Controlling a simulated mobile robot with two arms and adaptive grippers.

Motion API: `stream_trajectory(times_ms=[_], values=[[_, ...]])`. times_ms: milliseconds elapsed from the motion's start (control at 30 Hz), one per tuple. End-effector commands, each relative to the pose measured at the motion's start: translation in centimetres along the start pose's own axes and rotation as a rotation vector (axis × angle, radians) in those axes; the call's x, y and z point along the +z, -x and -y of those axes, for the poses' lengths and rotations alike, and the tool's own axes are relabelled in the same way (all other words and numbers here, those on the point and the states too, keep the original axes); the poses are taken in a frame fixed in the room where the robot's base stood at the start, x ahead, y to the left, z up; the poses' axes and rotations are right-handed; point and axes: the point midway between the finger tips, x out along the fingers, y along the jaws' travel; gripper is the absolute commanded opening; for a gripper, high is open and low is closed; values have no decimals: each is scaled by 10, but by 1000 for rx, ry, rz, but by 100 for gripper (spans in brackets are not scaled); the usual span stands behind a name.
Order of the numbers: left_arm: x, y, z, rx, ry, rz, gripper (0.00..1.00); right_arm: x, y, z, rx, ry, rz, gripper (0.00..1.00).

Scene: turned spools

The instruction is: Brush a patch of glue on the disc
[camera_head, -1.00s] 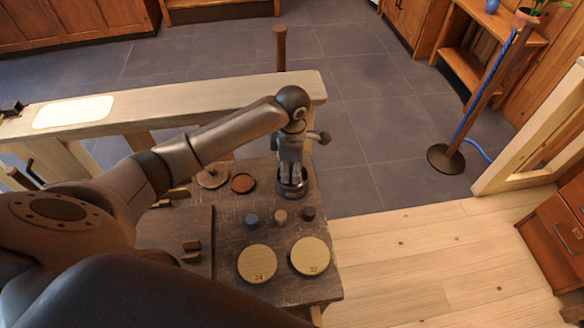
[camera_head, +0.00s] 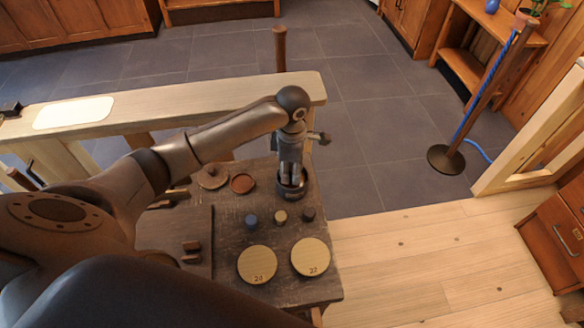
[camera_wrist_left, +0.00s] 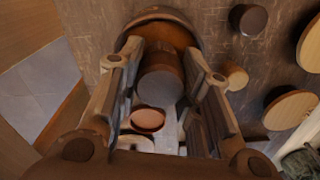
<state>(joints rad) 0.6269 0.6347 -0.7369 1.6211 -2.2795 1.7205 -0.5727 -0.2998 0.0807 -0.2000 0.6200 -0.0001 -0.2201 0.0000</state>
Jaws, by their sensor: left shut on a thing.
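My left gripper (camera_head: 290,176) points straight down over a dark round pot (camera_head: 300,193) at the far right of the dark workbench. In the left wrist view, its fingers (camera_wrist_left: 160,85) are shut on a brown cylindrical handle (camera_wrist_left: 160,80), apparently the brush. The handle's lower end is hidden, and the pot (camera_wrist_left: 172,33) lies beyond it. I cannot tell whether bristles touch glue. Two pale round discs, one left (camera_head: 257,265) and one right (camera_head: 310,257), lie flat near the bench front with dark number marks. My right gripper is not in view.
Small blue (camera_head: 251,220), tan (camera_head: 280,216) and dark (camera_head: 308,214) pieces stand between the pot and discs. A reddish round dish (camera_head: 243,183) and a brown round piece (camera_head: 212,177) sit left of the pot. A pale beam (camera_head: 190,98) runs behind the bench.

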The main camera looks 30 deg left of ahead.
Motion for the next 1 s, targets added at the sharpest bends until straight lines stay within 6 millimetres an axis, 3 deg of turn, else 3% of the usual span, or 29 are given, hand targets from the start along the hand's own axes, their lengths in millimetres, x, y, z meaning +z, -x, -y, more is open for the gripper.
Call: stream_trajectory(times_ms=[700, 1000], values=[[0, 62, -1, 4, 1, 1, 14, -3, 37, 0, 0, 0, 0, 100], [0, 67, -1, 4, 1, 2, 14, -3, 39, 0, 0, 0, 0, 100]])
